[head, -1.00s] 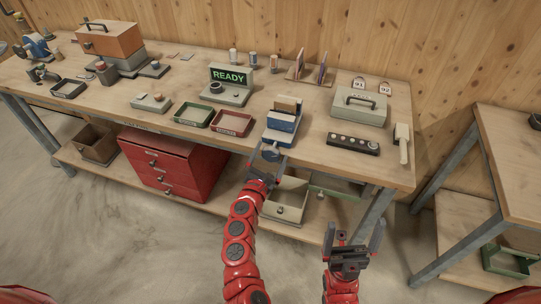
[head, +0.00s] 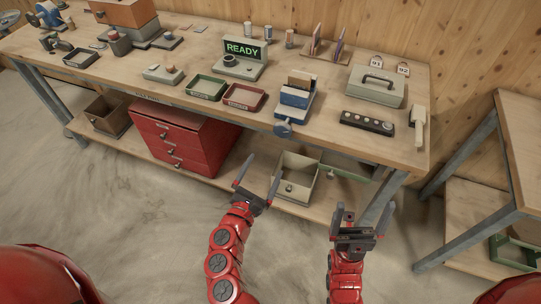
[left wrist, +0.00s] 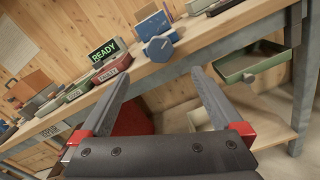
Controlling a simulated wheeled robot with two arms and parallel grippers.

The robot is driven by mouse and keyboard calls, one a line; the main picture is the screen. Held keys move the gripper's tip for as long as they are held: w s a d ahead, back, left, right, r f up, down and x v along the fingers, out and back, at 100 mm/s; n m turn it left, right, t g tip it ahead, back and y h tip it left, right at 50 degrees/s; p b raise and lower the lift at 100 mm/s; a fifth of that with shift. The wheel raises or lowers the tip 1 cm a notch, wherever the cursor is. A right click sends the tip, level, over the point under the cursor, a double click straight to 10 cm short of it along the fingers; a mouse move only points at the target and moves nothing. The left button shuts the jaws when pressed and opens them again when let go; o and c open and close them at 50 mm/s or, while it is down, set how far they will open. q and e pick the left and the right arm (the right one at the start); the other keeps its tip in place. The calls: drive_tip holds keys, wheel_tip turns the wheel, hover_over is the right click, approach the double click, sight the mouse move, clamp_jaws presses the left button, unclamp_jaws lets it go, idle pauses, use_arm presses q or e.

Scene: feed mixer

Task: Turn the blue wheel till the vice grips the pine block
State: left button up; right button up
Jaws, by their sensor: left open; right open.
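The blue vice (head: 294,103) stands at the front edge of the workbench. Its blue wheel (head: 283,130) sticks out past the edge. The wheel also shows in the left wrist view (left wrist: 158,49). The pine block (head: 300,80) stands upright in the top of the vice; whether the jaws touch it is too small to tell. My left gripper (head: 263,168) is open and empty, below and in front of the wheel, apart from it. In the left wrist view the wheel lies beyond the spread fingertips. My right gripper (head: 364,212) is open and empty, lower right of the vice.
Green and red trays (head: 243,97) lie left of the vice. A READY display (head: 243,51) stands behind them. A button strip (head: 367,123) and a grey box (head: 376,87) are to its right. Below are red drawers (head: 186,139) and an open bin (head: 297,178).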

use_arm(q)
drive_tip(key=shift+v, duration=1.05)
drive_tip(key=n+b, duration=0.5)
approach(282, 132)
drive_tip(key=x, duration=1)
drive_tip(key=shift+w+d, duration=0.1)
drive_tip(key=shift+w, duration=0.3)
drive_tip(key=shift+w+d, duration=0.1)
drive_tip(key=shift+w, duration=0.4)
